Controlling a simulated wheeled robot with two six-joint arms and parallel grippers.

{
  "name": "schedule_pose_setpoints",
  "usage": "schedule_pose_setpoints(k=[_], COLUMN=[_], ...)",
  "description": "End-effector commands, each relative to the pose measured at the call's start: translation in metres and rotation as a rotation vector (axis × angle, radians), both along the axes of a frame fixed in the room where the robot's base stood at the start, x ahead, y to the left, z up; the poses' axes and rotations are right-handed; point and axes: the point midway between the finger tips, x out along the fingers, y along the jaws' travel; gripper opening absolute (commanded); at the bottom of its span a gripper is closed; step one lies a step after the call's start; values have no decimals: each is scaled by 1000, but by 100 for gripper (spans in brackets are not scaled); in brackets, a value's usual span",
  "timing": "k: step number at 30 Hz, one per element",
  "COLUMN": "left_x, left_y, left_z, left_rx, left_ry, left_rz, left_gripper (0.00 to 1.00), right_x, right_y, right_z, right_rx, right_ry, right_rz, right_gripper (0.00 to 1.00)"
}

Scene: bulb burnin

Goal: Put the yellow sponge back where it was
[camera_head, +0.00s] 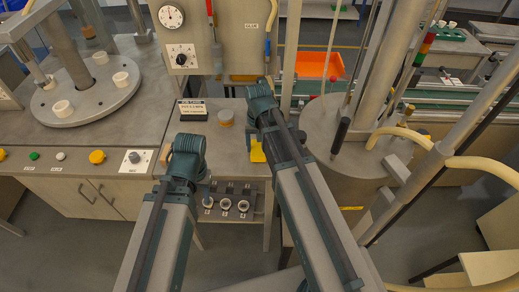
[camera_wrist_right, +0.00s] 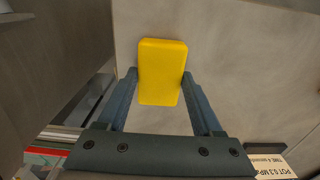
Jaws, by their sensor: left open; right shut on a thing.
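The yellow sponge (camera_wrist_right: 162,60) is a rounded block between the fingertips of my right gripper (camera_wrist_right: 160,76) in the right wrist view. The gripper is shut on it, with a finger along each side. In the head view the sponge (camera_head: 257,151) shows below the right wrist, at the right part of the small grey table (camera_head: 228,145). I cannot tell whether it touches the tabletop. My left gripper (camera_head: 190,165) is open and hangs near the table's left front; its fingers are mostly hidden by its own wrist.
A gauge panel (camera_head: 215,40) rises behind. A large cylinder (camera_head: 335,140) stands close on the right.

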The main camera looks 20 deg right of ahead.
Motion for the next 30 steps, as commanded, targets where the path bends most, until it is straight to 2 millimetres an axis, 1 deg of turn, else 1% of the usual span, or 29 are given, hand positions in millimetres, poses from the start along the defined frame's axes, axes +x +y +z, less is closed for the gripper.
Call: schedule_pose_setpoints(k=[6, 11, 12, 16, 25, 30], left_x=[0, 0, 0, 0, 0, 0], left_y=[0, 0, 0, 0, 0, 0], left_z=[1, -4, -2, -2, -2, 4], left_rx=[0, 0, 0, 0, 0, 0], left_ry=[0, 0, 0, 0, 0, 0], left_rz=[0, 0, 0, 0, 0, 0], left_gripper=[50, 50, 50, 50, 50, 50], right_x=[0, 0, 0, 0, 0, 0], right_y=[0, 0, 0, 0, 0, 0], right_z=[1, -4, -2, -2, -2, 4], right_rx=[0, 0, 0, 0, 0, 0], right_ry=[0, 0, 0, 0, 0, 0], right_rz=[0, 0, 0, 0, 0, 0], right_gripper=[23, 23, 75, 97, 97, 97])
